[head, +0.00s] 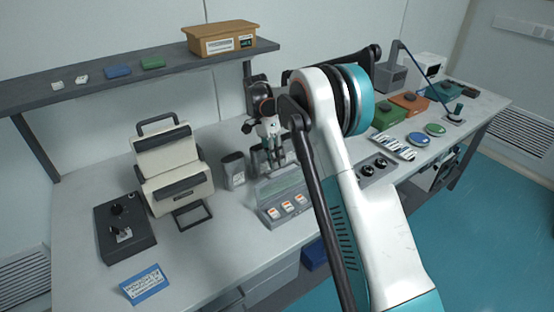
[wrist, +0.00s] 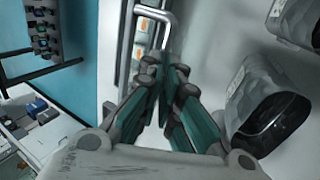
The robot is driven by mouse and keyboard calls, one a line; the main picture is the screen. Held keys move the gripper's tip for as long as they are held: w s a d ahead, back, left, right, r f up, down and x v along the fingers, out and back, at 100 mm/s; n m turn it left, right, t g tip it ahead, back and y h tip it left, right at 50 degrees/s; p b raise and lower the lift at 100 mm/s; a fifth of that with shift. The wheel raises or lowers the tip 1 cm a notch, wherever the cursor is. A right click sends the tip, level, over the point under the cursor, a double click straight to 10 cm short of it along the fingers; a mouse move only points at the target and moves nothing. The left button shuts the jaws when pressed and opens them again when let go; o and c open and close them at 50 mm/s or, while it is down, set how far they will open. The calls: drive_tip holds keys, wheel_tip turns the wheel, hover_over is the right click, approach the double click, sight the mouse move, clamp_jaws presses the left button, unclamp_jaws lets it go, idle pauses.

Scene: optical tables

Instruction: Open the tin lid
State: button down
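The tin (head: 268,217) is a grey box on the table, with several orange-and-white pieces showing at its front. A grey-green panel, which looks like its lid (head: 281,184), lies behind those pieces; I cannot tell how far it is raised. My gripper (head: 275,165) points down just above the back of the tin. In the wrist view, a bent metal handle (wrist: 152,13) runs beside the orange pieces, and its lower end disappears behind my fingertips (wrist: 170,72). The fingers are close together; whether they grip the handle is hidden.
Two dark-lidded jars stand beside the tin, one of them a grey jar (head: 233,170). A cream machine (head: 172,170), a black control box (head: 125,230) and a blue card (head: 146,284) are to the left. A shelf (head: 110,83) runs behind. The table front between card and tin is clear.

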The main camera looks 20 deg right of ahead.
drive_tip(key=shift+x, duration=0.9)
drive_tip(key=c, duration=1.7)
unclamp_jaws()
drive_tip(key=shift+w+a+f, duration=0.1)
drive_tip(key=shift+w+f, duration=0.05)
drive_tip(key=v, duration=1.2)
drive_tip(key=shift+r, duration=0.25)
